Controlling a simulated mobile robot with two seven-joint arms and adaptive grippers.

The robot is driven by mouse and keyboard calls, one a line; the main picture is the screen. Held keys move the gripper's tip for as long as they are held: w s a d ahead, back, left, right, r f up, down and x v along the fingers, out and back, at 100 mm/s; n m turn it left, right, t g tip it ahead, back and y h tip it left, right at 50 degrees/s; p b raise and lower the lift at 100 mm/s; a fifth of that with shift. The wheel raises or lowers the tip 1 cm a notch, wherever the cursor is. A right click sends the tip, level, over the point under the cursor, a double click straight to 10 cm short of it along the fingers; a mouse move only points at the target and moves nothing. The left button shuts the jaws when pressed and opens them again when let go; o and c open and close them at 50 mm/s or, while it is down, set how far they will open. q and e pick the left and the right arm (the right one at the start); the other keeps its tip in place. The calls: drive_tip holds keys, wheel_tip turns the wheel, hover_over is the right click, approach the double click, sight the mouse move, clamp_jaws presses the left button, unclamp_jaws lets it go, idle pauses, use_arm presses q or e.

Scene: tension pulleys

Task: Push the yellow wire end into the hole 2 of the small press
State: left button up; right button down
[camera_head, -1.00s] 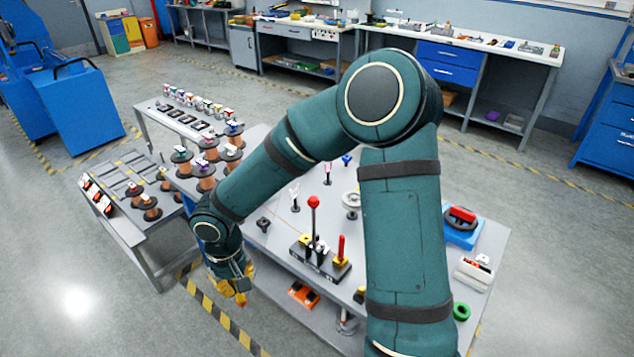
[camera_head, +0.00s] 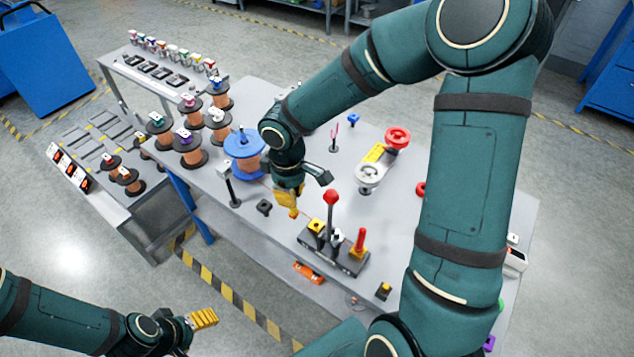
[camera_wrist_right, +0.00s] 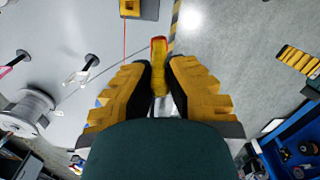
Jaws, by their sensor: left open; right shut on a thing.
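The small press appears to be the dark-based unit (camera_head: 348,262) near the table's front edge, with a red-knobbed lever (camera_head: 331,198), a yellow block (camera_head: 317,227) and a red upright handle (camera_head: 360,242). Its numbered holes are too small to read. My right gripper (camera_head: 290,205) is above the table, left of the press. In the right wrist view, its yellow fingers (camera_wrist_right: 160,82) are shut on a slim yellow piece with a reddish tip (camera_wrist_right: 159,52), apparently the yellow wire end; the tip is clear of any hole. My left gripper (camera_head: 203,319) is open, over the floor at lower left.
A blue spool (camera_head: 243,148) and several copper-coloured spools (camera_head: 190,150) stand left of my right gripper. A black post (camera_head: 232,190) and small dark block (camera_head: 264,207) are close by. A grey pulley (camera_head: 368,174) and red wheel (camera_head: 397,138) stand behind the press.

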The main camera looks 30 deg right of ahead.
drive_tip(key=d+f+n+b, duration=0.5)
drive_tip(key=d+n+b, duration=0.1)
drive_tip(key=n, duration=0.8)
drive_tip(key=shift+s+f+n, duration=0.15)
drive_tip(key=shift+s+n, duration=0.05)
drive_tip(key=shift+n, duration=0.2)
drive_tip(key=shift+f+b, duration=0.15)
drive_tip(key=shift+b, duration=0.15)
idle(0.3)
drive_tip(key=shift+d+f, duration=0.1)
drive_tip(key=shift+f, duration=0.45)
drive_tip(key=shift+f+b, duration=0.65)
drive_tip(key=shift+f, duration=0.35)
idle(1.3)
idle(0.4)
drive_tip(key=c, duration=1.1)
unclamp_jaws()
